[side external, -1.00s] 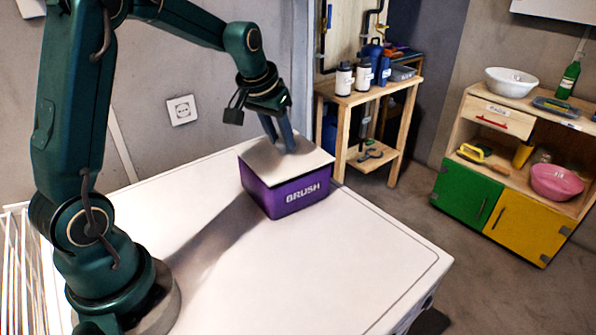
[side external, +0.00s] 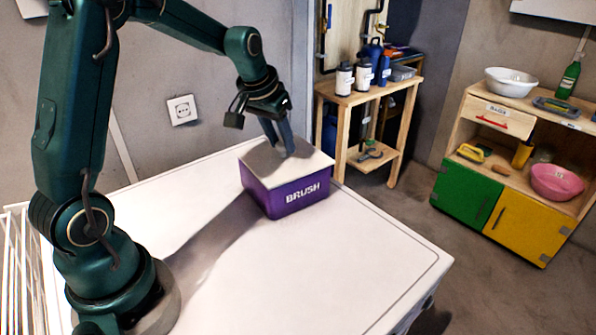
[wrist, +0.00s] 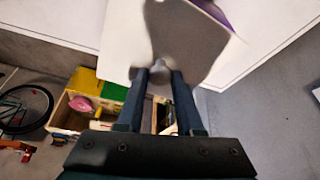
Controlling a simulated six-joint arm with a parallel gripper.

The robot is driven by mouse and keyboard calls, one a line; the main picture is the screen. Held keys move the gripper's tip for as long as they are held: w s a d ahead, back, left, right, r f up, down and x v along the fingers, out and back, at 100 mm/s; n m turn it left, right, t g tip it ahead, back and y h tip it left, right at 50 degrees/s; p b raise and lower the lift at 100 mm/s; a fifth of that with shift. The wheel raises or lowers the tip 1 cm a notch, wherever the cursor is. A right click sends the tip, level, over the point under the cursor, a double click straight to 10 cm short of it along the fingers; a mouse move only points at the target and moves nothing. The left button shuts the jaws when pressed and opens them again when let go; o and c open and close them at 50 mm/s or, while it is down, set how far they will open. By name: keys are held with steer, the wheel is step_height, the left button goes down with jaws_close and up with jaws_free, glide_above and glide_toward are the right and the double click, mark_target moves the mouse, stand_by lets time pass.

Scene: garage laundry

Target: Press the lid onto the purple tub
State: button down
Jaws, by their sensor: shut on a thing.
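The purple tub (side external: 290,196), marked BRUSH, stands upright near the far edge of the white table. A pale grey lid (side external: 262,160) lies across its top in the side view; I cannot tell whether it is pressed fully down all around. In the wrist view the lid (wrist: 195,48) fills the upper middle, with a corner of the purple tub (wrist: 226,12) beside it. My gripper (side external: 287,150) points down over the lid. Its two fingers (wrist: 160,76) are shut on the lid's small grey knob (wrist: 159,67), mostly hidden between them.
The white table (side external: 330,262) is clear in front of the tub. A wall socket (side external: 182,110) is behind it. A wooden shelf (side external: 368,98) with bottles stands beyond the table. A cabinet (side external: 490,207) with green and yellow doors stands at the right, away from the table.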

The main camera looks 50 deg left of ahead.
jaws_free()
stand_by(0.4)
steer(key=shift+r, duration=3.55)
steer(key=shift+c, duration=0.3)
jaws_close()
